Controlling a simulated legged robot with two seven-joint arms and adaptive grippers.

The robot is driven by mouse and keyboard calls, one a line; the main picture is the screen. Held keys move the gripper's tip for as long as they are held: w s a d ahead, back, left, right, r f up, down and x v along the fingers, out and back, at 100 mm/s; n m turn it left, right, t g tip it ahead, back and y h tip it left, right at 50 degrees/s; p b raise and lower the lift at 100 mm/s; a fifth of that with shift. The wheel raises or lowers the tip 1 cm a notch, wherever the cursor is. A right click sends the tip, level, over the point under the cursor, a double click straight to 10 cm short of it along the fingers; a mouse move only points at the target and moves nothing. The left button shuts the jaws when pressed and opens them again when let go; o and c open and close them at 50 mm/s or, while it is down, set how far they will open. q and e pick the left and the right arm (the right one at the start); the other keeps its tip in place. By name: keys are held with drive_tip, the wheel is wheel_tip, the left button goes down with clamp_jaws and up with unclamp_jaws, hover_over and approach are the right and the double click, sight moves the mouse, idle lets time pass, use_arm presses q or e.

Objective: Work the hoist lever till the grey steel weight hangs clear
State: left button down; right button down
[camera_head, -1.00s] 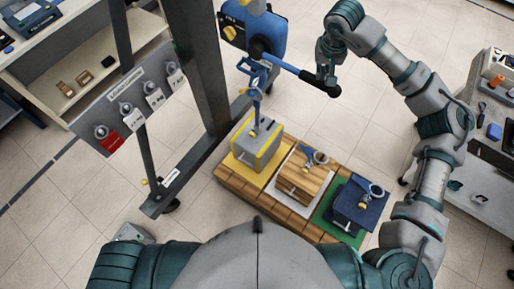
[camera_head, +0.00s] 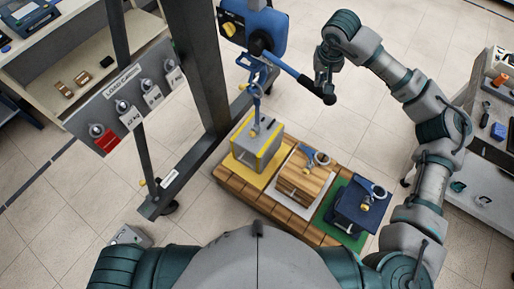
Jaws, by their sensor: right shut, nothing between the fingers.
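The blue hoist (camera_head: 262,28) hangs at the top centre beside a dark post. Its blue lever (camera_head: 291,72) slants down to the right and ends in a black grip (camera_head: 328,98). A blue hook and link (camera_head: 256,104) run from the hoist down to the top of the grey steel weight (camera_head: 250,150), which has yellow edges. The weight is over a yellow mat; I cannot tell whether there is a gap under it. My right gripper (camera_head: 324,86) is shut and empty, at the lever's grip end, seemingly touching it. My left gripper is out of view.
On the wooden pallet (camera_head: 232,186) stand a wooden load (camera_head: 302,181) and a dark blue load (camera_head: 362,207). A grey load card board (camera_head: 125,104) hangs at the left. A shelf is at far left, and a grey bench (camera_head: 480,190) at right.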

wheel_tip(320, 180, down, 2)
drive_tip(key=shift+a+f+b, duration=0.15)
drive_tip(key=shift+f+b, duration=0.05)
drive_tip(key=shift+b, duration=0.35)
drive_tip(key=shift+w+r+p, duration=0.15)
drive_tip(key=shift+r+p, duration=0.2)
drive_tip(key=shift+r, duration=0.05)
drive_tip(key=p+v, duration=0.2)
drive_tip(key=w+p+v, duration=0.1)
drive_tip(key=v, duration=0.2)
drive_tip(key=p+v, duration=0.2)
drive_tip(key=v, duration=0.1)
drive_tip(key=shift+w+d+r+p, duration=0.15)
drive_tip(key=shift+d+r+p, duration=0.15)
drive_tip(key=shift+p, duration=0.05)
wheel_tip(320, 180, up, 10)
drive_tip(key=w+a+p, duration=0.1)
drive_tip(key=a+p, duration=0.1)
drive_tip(key=p, duration=0.3)
drive_tip(key=shift+w, duration=0.15)
drive_tip(key=shift+d, duration=0.1)
